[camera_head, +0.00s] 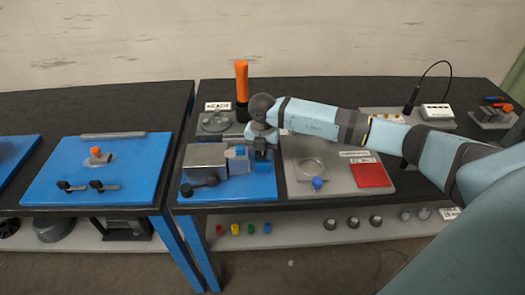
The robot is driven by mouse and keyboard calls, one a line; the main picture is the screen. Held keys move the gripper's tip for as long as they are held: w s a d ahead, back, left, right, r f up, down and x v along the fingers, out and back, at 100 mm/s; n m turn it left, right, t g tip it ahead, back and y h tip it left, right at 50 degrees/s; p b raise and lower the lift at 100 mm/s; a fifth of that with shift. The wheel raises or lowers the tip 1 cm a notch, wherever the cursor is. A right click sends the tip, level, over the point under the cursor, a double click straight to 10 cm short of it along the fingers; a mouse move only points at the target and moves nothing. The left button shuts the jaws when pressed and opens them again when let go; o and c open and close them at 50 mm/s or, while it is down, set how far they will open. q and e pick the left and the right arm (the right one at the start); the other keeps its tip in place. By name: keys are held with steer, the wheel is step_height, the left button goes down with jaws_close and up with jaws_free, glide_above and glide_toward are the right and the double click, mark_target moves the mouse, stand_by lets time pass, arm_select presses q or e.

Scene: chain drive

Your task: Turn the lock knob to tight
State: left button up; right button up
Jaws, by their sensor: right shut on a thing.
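My right gripper (262,155) points down at the right end of a grey and blue fixture (207,158) on a blue mat. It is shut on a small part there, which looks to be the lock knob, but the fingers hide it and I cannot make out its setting. A blue block (238,163) of the fixture is just left of the fingers. A black handle with round ends (198,186) is at the fixture's front left. My left gripper is not in view.
An orange-handled tool (242,82) stands upright behind the fixture. A grey board (330,187) with a clear round dish, a blue knob and a red pad (371,175) is to the right. Another blue mat (70,183) with small parts lies on the left table, across a gap.

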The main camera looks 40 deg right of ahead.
steer(key=o, duration=0.9)
steer(key=shift+o, duration=0.2)
steer(key=shift+r, duration=0.15)
step_height(320, 180, up, 14)
steer(key=b, duration=0.1)
steer(key=shift+f, duration=0.2)
